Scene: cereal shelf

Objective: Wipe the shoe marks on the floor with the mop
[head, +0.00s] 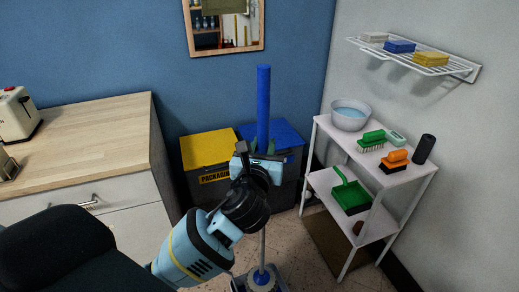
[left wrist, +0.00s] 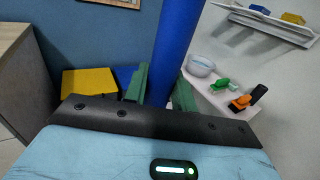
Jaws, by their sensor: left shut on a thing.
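The mop stands upright in the head view, with a thick blue handle grip (head: 263,105), a thin metal pole (head: 262,245) and a blue and grey head (head: 261,282) low at the bottom edge. My left gripper (head: 258,158) is shut on the blue handle grip. In the left wrist view, the blue grip (left wrist: 176,45) rises between the green fingers of my left gripper (left wrist: 160,88). I see no shoe marks on the visible floor (head: 290,240). My right gripper is not in view.
A wooden-topped cabinet (head: 90,135) is at the left. Yellow-lidded (head: 209,145) and blue-lidded (head: 285,135) bins stand behind the mop. A white shelf cart (head: 340,142) with brushes, a bowl (head: 351,115) and a green dustpan (head: 351,195) stands right, by a brown mat (head: 325,238). A wire rack (head: 440,68) hangs above.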

